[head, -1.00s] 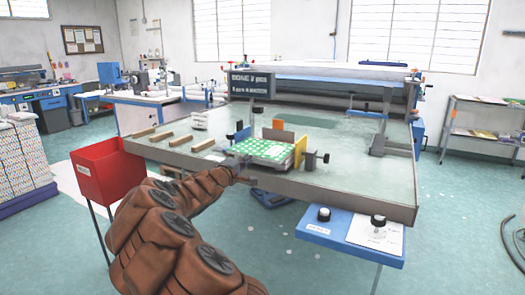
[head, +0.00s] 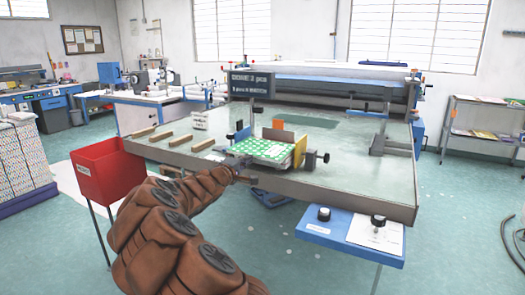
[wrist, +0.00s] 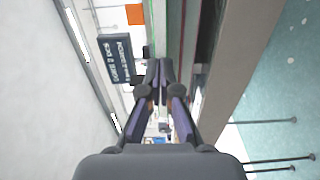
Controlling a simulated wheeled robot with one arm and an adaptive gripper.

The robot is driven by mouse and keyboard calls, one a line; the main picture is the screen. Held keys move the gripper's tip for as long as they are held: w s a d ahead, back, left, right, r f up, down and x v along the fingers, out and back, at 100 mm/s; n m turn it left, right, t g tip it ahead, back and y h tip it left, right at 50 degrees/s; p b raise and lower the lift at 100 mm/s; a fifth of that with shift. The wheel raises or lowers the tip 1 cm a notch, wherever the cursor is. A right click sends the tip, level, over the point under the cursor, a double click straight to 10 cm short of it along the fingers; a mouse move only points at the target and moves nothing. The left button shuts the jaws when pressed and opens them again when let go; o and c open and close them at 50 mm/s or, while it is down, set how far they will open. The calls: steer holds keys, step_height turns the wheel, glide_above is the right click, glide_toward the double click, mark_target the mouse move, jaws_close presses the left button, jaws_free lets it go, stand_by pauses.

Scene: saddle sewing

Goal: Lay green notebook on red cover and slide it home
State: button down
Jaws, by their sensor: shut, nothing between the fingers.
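The green notebook (head: 264,149) has a white pattern on its cover. It lies flat in a small fixture on the table, between a blue stop at its left, a brownish plate behind and a yellow plate at its right. A red cover cannot be made out; anything under the notebook is hidden. My gripper (head: 236,164) is at the notebook's near left corner, low by the table's front edge; whether it touches the notebook cannot be told. In the wrist view my gripper (wrist: 159,68) is shut and empty.
The table (head: 340,165) has a raised front rim. Several wooden strips (head: 172,138) lie at its left. A dark sign (head: 250,84) stands behind the fixture. A red bin (head: 108,170) is at the left, a blue control panel (head: 350,232) at the front right. The table's right side is mostly clear.

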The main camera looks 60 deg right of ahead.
mark_target(255, 152)
steer(key=shift+w+d+b, duration=0.15)
steer(key=shift+d+b, duration=0.3)
steer(key=shift+d, duration=2.55)
steer(key=shift+a+f+b, duration=0.15)
steer(key=shift+a+b, duration=0.85)
steer(key=shift+a, duration=0.05)
steer(key=a+b, duration=0.2)
steer(key=a, duration=0.2)
steer(key=shift+r, duration=0.2)
